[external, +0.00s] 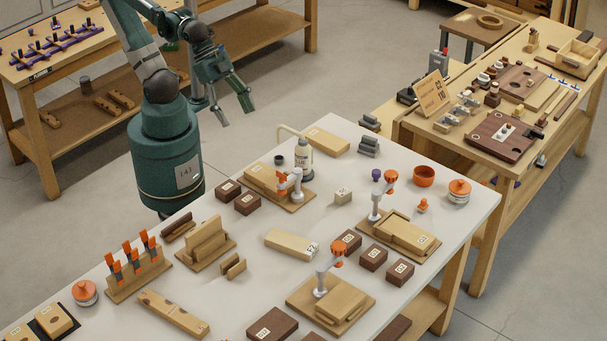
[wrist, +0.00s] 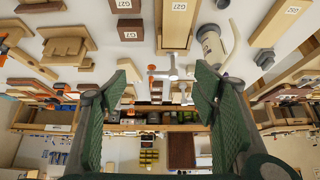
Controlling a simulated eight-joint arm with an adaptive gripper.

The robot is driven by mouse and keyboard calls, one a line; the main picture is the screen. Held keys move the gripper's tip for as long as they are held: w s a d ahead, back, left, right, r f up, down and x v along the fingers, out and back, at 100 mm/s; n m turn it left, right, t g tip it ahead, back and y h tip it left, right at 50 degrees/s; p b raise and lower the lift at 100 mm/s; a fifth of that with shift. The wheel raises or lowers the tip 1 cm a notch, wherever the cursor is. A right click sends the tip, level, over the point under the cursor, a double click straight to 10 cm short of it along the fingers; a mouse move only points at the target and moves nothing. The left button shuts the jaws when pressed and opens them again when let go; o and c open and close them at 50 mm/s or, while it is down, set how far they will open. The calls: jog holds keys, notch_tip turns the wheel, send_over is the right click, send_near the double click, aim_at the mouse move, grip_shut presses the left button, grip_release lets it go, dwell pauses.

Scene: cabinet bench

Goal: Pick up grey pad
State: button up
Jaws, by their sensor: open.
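Grey pieces lie near the far edge of the white bench: a small stack of flat grey pads (external: 369,147) and a single grey piece (external: 370,122) just behind it. I cannot tell which one the task means. My gripper (external: 236,113) is open and empty, raised above and apart from the bench, to the left of the grey pieces. In the wrist view its two green fingers (wrist: 162,88) are wide apart with nothing between them.
A glue bottle (external: 304,158), a dark cup (external: 275,161) and a wooden block (external: 328,141) stand left of the grey stack. Clamp fixtures (external: 376,205) and brown blocks (external: 373,257) crowd the middle.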

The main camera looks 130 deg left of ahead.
jog(key=w+a+r+m+g+p, duration=0.2)
jog(key=w+a+r+m+p, duration=0.15)
jog(key=w+a, duration=0.6)
jog(key=m+g+p, duration=0.5)
jog(key=m, duration=0.7)
send_over(369, 138)
jog(key=f, duration=1.8)
jog(key=shift+w+d, duration=0.15)
jog(key=shift+d, duration=0.15)
jog(key=shift+a+f, duration=0.3)
jog(key=shift+f, duration=0.1)
jog(key=shift+f+b, duration=0.35)
jog(key=shift+f, duration=0.85)
